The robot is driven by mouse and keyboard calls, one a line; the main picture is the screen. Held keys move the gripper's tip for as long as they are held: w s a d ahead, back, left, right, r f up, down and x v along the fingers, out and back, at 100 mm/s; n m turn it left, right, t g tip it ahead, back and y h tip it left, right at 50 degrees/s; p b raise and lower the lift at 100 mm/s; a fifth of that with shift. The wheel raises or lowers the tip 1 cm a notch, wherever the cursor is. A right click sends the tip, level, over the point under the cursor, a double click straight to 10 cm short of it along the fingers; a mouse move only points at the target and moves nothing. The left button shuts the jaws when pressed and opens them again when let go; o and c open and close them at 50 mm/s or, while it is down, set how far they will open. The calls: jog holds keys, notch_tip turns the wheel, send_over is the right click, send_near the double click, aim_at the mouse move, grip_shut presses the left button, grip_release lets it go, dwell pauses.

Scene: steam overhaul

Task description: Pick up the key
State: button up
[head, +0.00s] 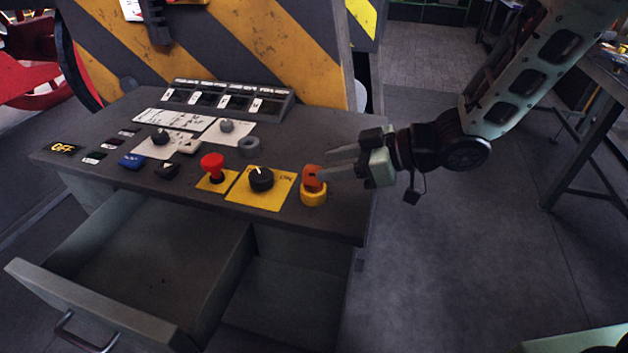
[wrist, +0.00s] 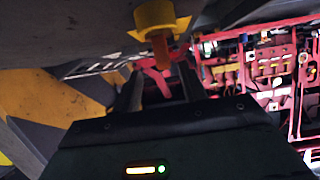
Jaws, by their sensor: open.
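The orange key (head: 312,178) stands in a yellow round lock (head: 313,196) at the right front corner of the grey control panel. My gripper (head: 325,163) reaches in from the right, open, with its fingertips at the key. In the wrist view the orange key (wrist: 160,48) hangs from the yellow lock (wrist: 158,17), and its end lies between the tips of my two fingers (wrist: 160,70). I cannot tell whether either finger touches it.
A black knob (head: 261,178) on a yellow plate and a red mushroom button (head: 212,166) are left of the key. An open, empty-looking drawer (head: 120,305) juts out below the panel. A striped housing (head: 225,50) rises behind.

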aim_at(304, 173)
jog(key=x, duration=0.6)
jog(key=shift+s+a+f, duration=0.2)
jog(key=shift+s, duration=0.05)
grip_shut()
